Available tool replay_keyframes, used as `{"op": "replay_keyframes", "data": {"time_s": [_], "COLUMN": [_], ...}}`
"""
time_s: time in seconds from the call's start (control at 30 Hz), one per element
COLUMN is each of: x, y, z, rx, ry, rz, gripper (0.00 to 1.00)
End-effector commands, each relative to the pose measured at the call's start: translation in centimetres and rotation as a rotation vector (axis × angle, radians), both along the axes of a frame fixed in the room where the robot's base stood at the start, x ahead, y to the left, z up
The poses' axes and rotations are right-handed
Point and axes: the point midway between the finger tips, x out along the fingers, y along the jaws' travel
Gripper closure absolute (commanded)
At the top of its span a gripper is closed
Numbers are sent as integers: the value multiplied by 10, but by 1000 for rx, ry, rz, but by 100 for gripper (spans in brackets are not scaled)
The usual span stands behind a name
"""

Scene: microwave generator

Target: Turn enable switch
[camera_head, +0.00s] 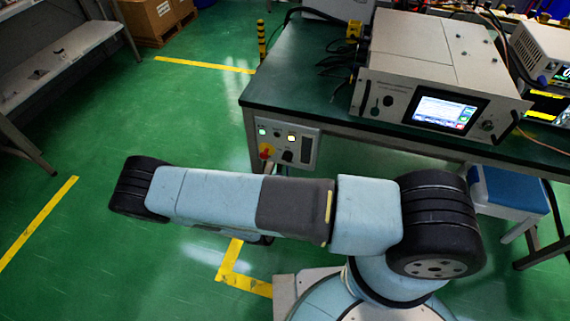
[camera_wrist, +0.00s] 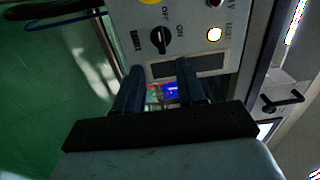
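The black rotary switch (camera_wrist: 160,39) sits on a light grey control panel (camera_wrist: 192,38) in the wrist view, with OFF and ON printed beside it. A smaller label next to it is too blurred to read. My gripper (camera_wrist: 160,66) is open and empty. Its two dark fingers stand apart below the switch in the picture, not around it. In the head view the panel (camera_head: 310,133) hangs at the front left of the bench, and the black switch (camera_head: 288,156) shows small at its lower edge. My arm hides the gripper there.
A lit yellowish button (camera_wrist: 214,34) is beside the switch. A red knob on yellow (camera_head: 266,151) sits left of it in the head view. The generator (camera_head: 400,90) stands on the green bench (camera_head: 290,75). Open floor (camera_head: 100,110) lies to the left.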

Motion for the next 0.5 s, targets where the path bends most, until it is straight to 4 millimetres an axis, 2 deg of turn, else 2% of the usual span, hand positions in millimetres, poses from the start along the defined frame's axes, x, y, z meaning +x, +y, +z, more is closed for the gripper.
{"op": "replay_keyframes", "data": {"time_s": [0.3, 0.5], "x": [53, 78], "y": [-20, -29], "z": [0, 0], "rx": [2, 1], "ry": [-2, 0], "rz": [-1, -2], "gripper": [61, 61]}}
